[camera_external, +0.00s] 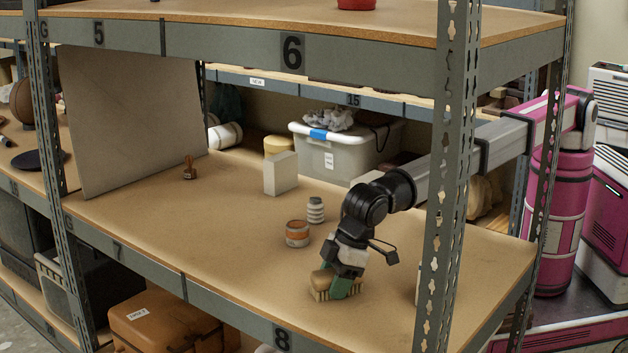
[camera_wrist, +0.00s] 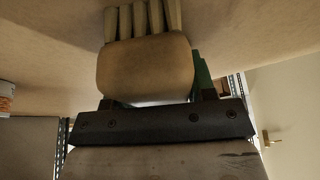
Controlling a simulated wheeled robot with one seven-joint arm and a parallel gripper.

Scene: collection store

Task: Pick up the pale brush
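The pale brush (camera_external: 322,284) has a rounded tan block and light bristles. It is on the shelf board near the front edge, bristles down, in the external view. In the wrist view the brush (camera_wrist: 147,66) fills the middle, its bristles towards the top. My gripper (camera_external: 335,283) is down at the brush, with a green finger against or close beside its right side. In the wrist view my gripper (camera_wrist: 160,92) shows one green finger right of the block; the other is hidden by the brush. Whether the fingers press on the block cannot be seen.
An orange-banded jar (camera_external: 297,234) and a ribbed grey-white container (camera_external: 315,210) stand behind the brush. A pale block (camera_external: 281,174) and a small brown stamp (camera_external: 190,168) are farther back. A shelf upright (camera_external: 447,180) stands to the right. The board's left half is mostly clear.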

